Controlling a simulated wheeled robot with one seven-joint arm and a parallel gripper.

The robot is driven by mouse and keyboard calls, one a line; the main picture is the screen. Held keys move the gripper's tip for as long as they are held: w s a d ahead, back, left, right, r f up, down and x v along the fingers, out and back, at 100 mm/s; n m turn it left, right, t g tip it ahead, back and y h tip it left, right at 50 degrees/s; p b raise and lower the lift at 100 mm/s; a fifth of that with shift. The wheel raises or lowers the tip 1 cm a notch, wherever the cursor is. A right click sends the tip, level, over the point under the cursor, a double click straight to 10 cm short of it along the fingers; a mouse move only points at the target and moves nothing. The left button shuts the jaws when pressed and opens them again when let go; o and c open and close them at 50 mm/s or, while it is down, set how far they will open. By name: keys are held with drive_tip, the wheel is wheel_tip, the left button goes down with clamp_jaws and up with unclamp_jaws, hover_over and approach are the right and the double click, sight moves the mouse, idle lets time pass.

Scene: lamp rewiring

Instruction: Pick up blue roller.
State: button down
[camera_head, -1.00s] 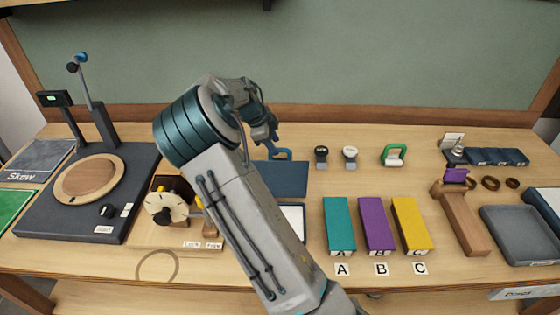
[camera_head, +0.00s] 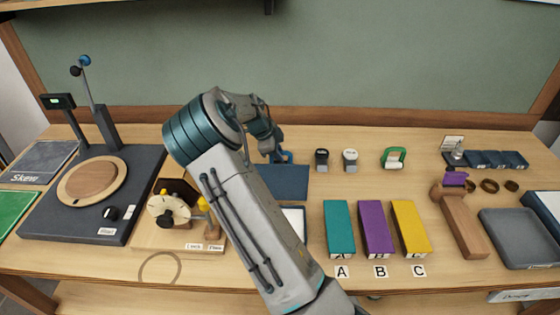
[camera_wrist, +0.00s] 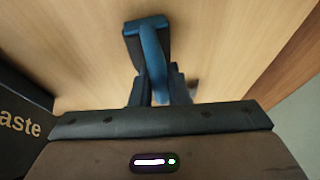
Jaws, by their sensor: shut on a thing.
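The blue roller (camera_head: 286,156) is at the back middle of the bench, behind a dark blue pad, and partly hidden by my gripper (camera_head: 271,152). In the wrist view the blue roller (camera_wrist: 150,45) shows a blue handle and a dark head against the wood. My gripper (camera_wrist: 160,88) is shut on its blue handle, with one dark finger on each side. I cannot tell whether the roller is clear of the bench.
The dark blue pad (camera_head: 285,181) lies just in front. Teal, purple and yellow blocks (camera_head: 376,227) stand nearer the front. A turntable device (camera_head: 137,205) is at the left.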

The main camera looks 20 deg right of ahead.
drive_tip(key=shift+r, duration=0.55)
drive_tip(key=r, duration=0.1)
drive_tip(key=r+b, duration=0.1)
drive_tip(key=r, duration=0.1)
drive_tip(key=shift+s+d+r+b, duration=0.2)
drive_tip(key=shift+s+b, duration=0.1)
drive_tip(key=shift+s, duration=0.1)
drive_tip(key=s+d+r+b, duration=0.2)
drive_tip(key=s+d+r, duration=0.3)
drive_tip(key=s, duration=0.4)
drive_tip(key=shift+s+r, duration=0.25)
drive_tip(key=shift+r, duration=0.5)
drive_tip(key=shift+r, duration=0.1)
